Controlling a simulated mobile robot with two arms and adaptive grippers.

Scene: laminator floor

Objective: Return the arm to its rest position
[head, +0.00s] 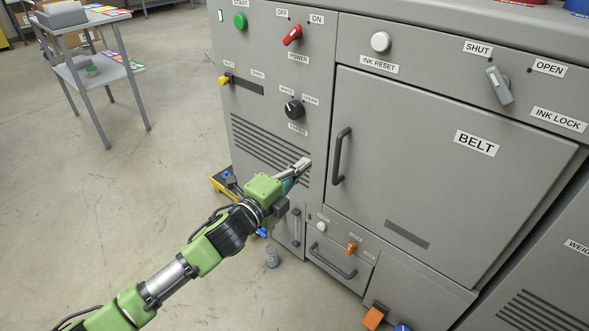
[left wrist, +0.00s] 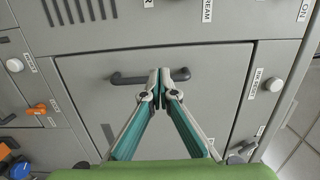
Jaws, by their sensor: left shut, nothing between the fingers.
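My left arm comes in from the lower left of the head view. Its green left gripper (head: 303,164) is in front of the machine's slotted vent panel, left of the belt door's dark handle (head: 341,156). In the left wrist view the two fingertips (left wrist: 173,75) are together and hold nothing. There they overlap the dark door handle (left wrist: 128,78) in the picture; whether they touch it I cannot tell. The belt door (head: 452,185) looks shut. My right gripper is in neither view.
The grey machine (head: 268,60) fills the middle and right, with a red power knob (head: 292,35), a black knob (head: 294,109) and an ink lock lever (head: 499,86). A small jar (head: 272,257) stands on the floor. A grey cart (head: 81,62) is at the upper left. Open floor lies left.

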